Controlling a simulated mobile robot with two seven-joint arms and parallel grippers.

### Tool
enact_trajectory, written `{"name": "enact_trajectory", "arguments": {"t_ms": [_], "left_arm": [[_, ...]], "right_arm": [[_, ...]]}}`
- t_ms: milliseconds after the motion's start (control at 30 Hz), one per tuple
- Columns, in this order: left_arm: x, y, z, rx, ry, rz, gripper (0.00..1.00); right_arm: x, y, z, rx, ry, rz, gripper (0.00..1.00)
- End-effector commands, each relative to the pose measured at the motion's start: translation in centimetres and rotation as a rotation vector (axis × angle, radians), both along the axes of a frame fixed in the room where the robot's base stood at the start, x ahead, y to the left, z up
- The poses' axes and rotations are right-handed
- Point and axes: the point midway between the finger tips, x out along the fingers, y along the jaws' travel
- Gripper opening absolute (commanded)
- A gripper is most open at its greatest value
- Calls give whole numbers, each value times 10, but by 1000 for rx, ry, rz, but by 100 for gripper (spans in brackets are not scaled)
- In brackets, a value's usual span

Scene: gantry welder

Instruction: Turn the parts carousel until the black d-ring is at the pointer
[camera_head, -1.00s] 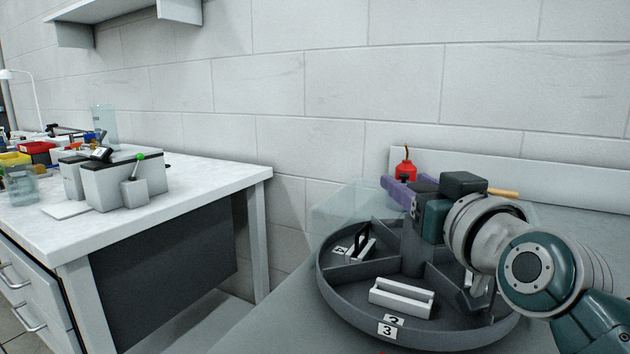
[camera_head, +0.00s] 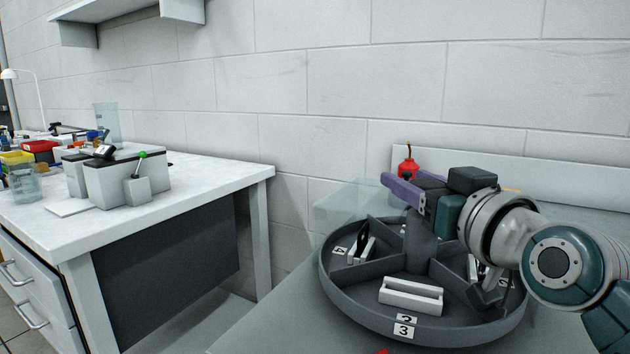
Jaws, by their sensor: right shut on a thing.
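The parts carousel (camera_head: 341,292) is a round grey tray with divider walls and a central post. The black d-ring (camera_head: 362,236) appears to be the dark upright part on a white holder in the left compartment, near label 4. A white block (camera_head: 411,295) lies in the front compartment, behind rim label 3 (camera_head: 403,331). A red tip at the bottom edge (camera_head: 383,351) may be the pointer; most of it is cut off. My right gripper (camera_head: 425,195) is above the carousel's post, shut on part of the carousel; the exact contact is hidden. My left gripper is out of view.
A purple bar (camera_head: 398,187) shows at the gripper's left end. A white workbench (camera_head: 215,183) with grey boxes is at left, across a gap. My right arm hides part of the right compartments.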

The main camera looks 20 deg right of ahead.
Motion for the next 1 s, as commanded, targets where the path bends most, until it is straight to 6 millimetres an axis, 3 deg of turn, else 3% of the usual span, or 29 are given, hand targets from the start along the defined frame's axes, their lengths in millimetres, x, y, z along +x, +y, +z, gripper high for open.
{"name": "enact_trajectory", "arguments": {"t_ms": [500, 967, 1000], "left_arm": [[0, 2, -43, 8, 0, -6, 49], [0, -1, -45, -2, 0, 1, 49], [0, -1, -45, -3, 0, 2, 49]], "right_arm": [[0, 8, -1, -7, -8, 269, 0], [-1, 9, 2, 1, -3, 296, 0], [-1, 9, 2, 1, -3, 296, 58]]}}
